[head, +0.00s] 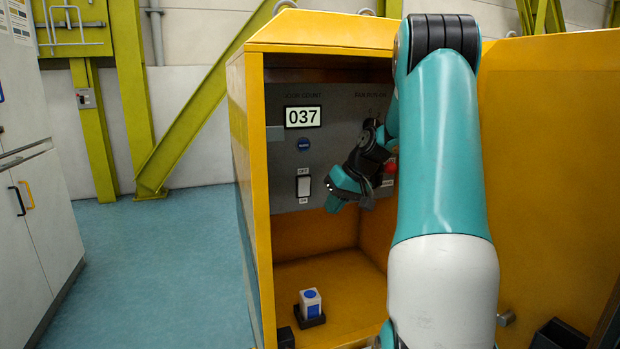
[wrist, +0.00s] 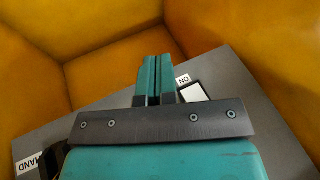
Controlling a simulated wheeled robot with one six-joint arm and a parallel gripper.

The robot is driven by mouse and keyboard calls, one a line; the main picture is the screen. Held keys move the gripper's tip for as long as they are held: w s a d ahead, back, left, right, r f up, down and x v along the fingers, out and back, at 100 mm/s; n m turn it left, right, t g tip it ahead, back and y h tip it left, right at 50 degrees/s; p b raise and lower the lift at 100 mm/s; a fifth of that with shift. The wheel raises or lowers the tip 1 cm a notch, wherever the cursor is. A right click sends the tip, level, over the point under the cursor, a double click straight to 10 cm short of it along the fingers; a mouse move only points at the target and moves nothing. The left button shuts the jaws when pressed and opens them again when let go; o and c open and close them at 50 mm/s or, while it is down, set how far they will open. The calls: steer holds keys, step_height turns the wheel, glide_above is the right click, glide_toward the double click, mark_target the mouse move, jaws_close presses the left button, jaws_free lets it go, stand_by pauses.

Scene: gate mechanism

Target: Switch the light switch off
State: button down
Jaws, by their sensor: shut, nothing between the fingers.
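The light switch (head: 303,187) is a white rocker in a dark frame on the grey panel, with an OFF label above it and an ON label below. It also shows in the wrist view (wrist: 193,92), partly hidden behind my gripper, next to its ON label. My gripper (head: 333,204) is just right of the switch's lower part in the head view. In the wrist view its two teal fingers (wrist: 157,62) are together with nothing between them. I cannot tell whether the gripper touches the panel. Which way the rocker is tilted is unclear.
The grey panel (head: 283,150) sits inside a yellow cabinet (head: 253,180). Above the switch are a blue button (head: 303,144) and a 037 display (head: 303,117). A red button (head: 391,166) is partly behind my arm. A blue-and-white block (head: 310,303) stands on the cabinet floor.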

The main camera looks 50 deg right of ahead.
mark_target(309, 180)
steer(key=s+a+r+n+t+h+p, duration=0.1)
steer(key=s+a+r+n+t, duration=0.1)
steer(key=r+n, duration=1)
steer(key=s+n, duration=0.1)
steer(key=n, duration=0.2)
steer(key=shift+a, duration=0.25)
steer(key=w+f+p, duration=0.1)
steer(key=w+f, duration=0.1)
steer(key=w+f+p, duration=0.1)
steer(key=w+f, duration=0.1)
steer(key=w, duration=0.1)
steer(key=w+f+p, duration=0.1)
steer(key=w+f, duration=0.2)
steer(key=shift+w+d, duration=0.15)
steer(key=shift+d, duration=0.1)
steer(key=shift+w+d, duration=0.4)
steer(key=shift+w, duration=0.25)
steer(key=shift+p, duration=0.3)
